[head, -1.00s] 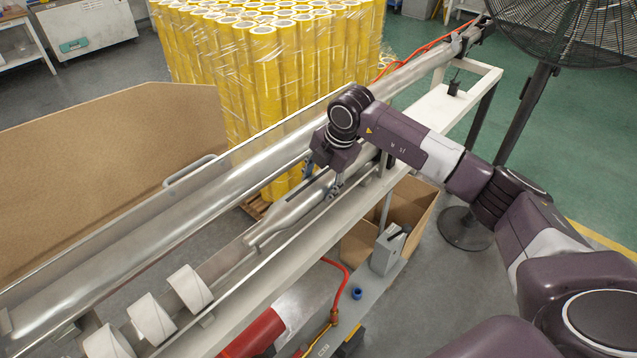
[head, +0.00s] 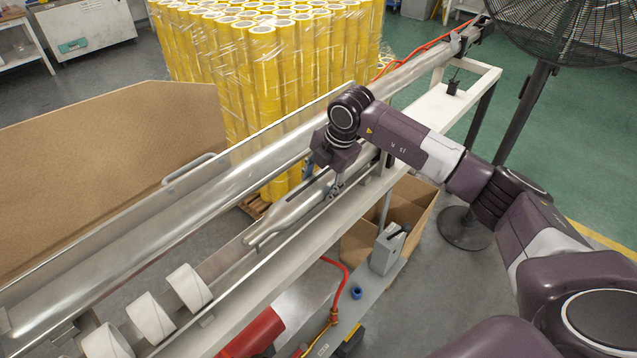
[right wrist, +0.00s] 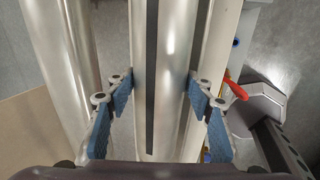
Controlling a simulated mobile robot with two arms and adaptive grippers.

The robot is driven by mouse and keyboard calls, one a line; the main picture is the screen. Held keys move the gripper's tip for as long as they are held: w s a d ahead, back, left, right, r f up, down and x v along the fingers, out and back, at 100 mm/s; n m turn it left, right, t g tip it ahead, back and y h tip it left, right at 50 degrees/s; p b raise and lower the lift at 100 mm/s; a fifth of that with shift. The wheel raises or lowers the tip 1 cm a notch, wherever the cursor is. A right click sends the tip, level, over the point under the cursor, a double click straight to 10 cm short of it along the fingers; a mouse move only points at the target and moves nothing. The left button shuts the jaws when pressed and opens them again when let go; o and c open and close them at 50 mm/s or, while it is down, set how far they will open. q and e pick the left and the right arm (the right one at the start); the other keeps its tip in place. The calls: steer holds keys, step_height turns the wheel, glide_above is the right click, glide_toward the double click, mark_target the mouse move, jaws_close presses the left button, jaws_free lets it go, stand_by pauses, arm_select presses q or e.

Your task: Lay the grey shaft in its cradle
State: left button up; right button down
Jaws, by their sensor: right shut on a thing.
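The grey shaft (head: 290,212) is a metal tube with a dark slot along its top, lying lengthwise along the bench. My right gripper (head: 322,178) is shut on it from above, one finger on each side. In the right wrist view the shaft (right wrist: 172,60) runs between the blue finger pads, its dark stripe showing. The shaft is over or in the long channel (head: 225,260) between the big silver tube and the white front beam. I cannot tell whether it touches the cradle below, as the shaft and gripper hide it. My left gripper is out of view.
A long silver tube (head: 170,240) runs behind the shaft. White rolls (head: 188,287) sit in line at its near end. Wrapped yellow rolls (head: 265,60) stand behind the bench, and a fan (head: 560,40) stands at the right. Open floor lies at the right.

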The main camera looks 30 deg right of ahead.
steer(key=shift+w+d+f, duration=0.1)
steer(key=shift+d, duration=0.05)
stand_by(0.9)
steer(key=c, duration=0.9)
jaws_free()
steer(key=shift+f, duration=0.15)
steer(key=shift+r, duration=0.25)
steer(key=v, duration=1.1)
steer(key=shift+r, duration=0.35)
steer(key=shift+s+f, duration=0.15)
steer(key=shift+s, duration=0.1)
